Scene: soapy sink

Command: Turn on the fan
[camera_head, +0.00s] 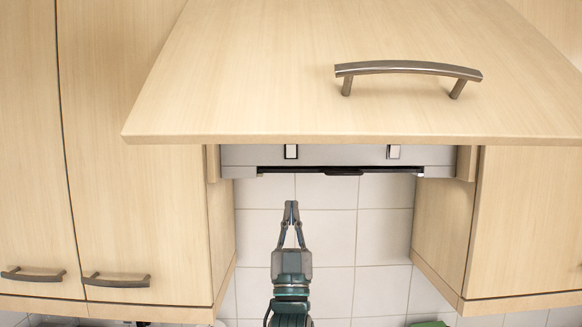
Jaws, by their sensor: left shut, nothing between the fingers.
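The fan is a grey metal hood (343,156) under a raised light-wood front panel (330,100). Two small light switches with dark frames sit on its face, a left switch (291,152) and a right switch (393,152). A dark strip runs along the hood's lower edge. My left gripper (291,204) points up in front of the white tiles, below the left switch and apart from it in the picture. Its fingertips are together and empty. My right gripper is not in view.
The wood panel with a curved metal handle (408,68) juts out above the hood. Wooden cabinets stand at left (130,210) and right (530,220), with handles on the left doors (117,281). A green thing (428,324) shows at the bottom edge.

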